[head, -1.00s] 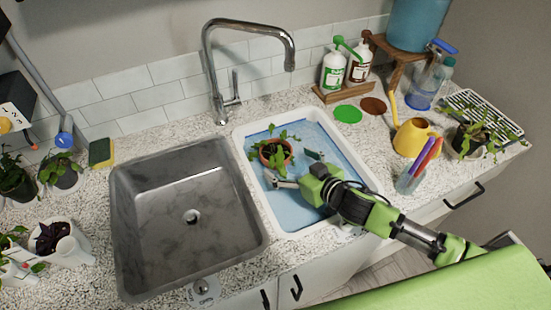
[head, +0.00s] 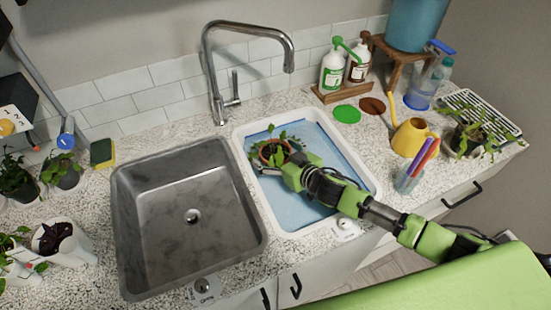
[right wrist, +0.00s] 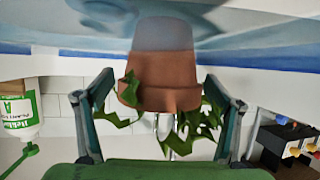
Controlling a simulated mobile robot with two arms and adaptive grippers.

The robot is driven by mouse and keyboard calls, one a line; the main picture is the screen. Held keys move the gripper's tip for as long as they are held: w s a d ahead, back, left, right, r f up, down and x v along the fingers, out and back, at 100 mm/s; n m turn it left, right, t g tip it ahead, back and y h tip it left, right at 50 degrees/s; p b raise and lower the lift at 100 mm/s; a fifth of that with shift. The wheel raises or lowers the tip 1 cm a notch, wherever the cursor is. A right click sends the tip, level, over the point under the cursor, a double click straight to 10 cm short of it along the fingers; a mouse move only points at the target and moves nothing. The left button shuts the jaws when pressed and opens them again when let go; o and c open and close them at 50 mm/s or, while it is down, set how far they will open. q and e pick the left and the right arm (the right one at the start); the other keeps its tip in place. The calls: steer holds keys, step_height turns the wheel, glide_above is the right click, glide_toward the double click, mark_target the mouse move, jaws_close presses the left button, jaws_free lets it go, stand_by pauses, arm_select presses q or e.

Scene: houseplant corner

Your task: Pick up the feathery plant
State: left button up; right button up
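A plant with green leaves in a terracotta pot (head: 266,154) stands in the white-rimmed basin with a blue bottom (head: 305,207). I cannot tell for sure whether it is the feathery one. My right gripper (head: 278,158) is at this pot, coming in from the right. In the right wrist view, which looks upside down, the terracotta pot (right wrist: 160,78) sits between the two open fingers, with gaps on both sides. Green leaves hang across the space near the fingers. My left gripper is not in view.
A grey sink (head: 188,222) lies left of the basin. A tall faucet (head: 214,75) stands behind. A yellow watering can (head: 411,137), a cup of markers (head: 410,178) and another potted plant (head: 468,137) are at the right. Several potted plants, including a dark-leaved one (head: 55,237), stand at the left.

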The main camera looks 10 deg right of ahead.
steer(key=c, duration=1.2)
steer(key=shift+c, duration=1.1)
steer(key=shift+r, duration=0.15)
